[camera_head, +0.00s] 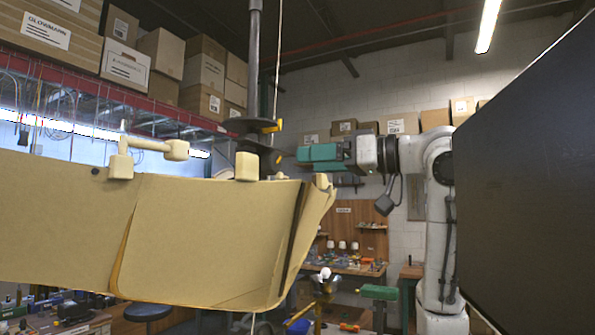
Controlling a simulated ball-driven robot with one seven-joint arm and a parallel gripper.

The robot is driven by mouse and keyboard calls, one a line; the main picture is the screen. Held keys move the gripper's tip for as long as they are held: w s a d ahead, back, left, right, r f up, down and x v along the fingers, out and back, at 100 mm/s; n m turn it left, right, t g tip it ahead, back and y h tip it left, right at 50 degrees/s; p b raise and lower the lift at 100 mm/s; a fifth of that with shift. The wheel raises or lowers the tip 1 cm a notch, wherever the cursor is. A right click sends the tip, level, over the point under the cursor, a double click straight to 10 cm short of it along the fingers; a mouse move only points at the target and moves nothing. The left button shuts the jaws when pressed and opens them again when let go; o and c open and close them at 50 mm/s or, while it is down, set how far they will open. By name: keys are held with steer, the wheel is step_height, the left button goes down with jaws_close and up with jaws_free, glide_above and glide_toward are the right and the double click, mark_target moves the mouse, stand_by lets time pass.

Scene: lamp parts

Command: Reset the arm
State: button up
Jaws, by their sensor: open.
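I cannot make out my gripper for certain in the head view. A white jointed arm (440,215) stands at the right, with a teal block (320,153) at its left end. I cannot tell whether it is mine, and no finger pair shows clearly on it. No lamp part can be told for sure. A small white and yellow item (323,280) shows low in the middle, too small to name.
A large tan panel (200,235) fills the left foreground, with small tan blocks on its top edge. A black slab (530,180) covers the right side. A dark vertical pole (254,60) rises behind the panel. A workbench (345,268) and shelved boxes (160,52) stand behind.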

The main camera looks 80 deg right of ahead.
steer(key=shift+s+a, duration=0.2)
steer(key=shift+s, duration=0.75)
steer(key=shift+s, duration=0.1)
